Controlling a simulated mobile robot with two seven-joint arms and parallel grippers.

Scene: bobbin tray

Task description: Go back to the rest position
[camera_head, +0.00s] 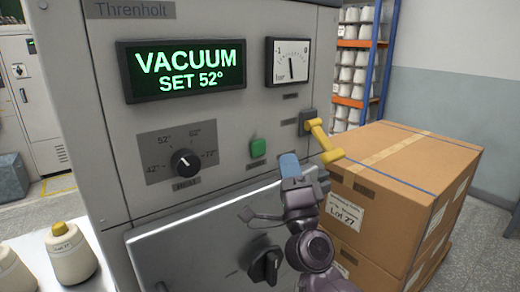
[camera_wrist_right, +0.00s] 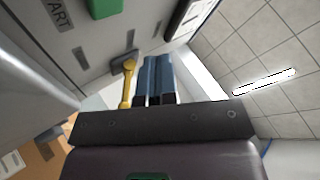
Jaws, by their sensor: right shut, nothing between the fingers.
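My right gripper (camera_head: 289,163) is in front of the grey machine panel, its blue fingers pointing up and shut together with nothing between them. In the right wrist view its fingers (camera_wrist_right: 158,76) also lie side by side. A yellow lever (camera_head: 322,140) on a dark mount sits just right of the fingers in the head view. It also shows beside the fingers in the right wrist view (camera_wrist_right: 127,85); a gap seems to separate them. My left gripper is not in view.
The machine carries a lit display (camera_head: 185,70) reading "VACUUM SET 52°", a gauge (camera_head: 291,62), a black knob (camera_head: 185,162) and a green button (camera_head: 258,147). Cardboard boxes (camera_head: 410,165) stand close on the right. Yarn bobbins (camera_head: 70,255) stand at the lower left.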

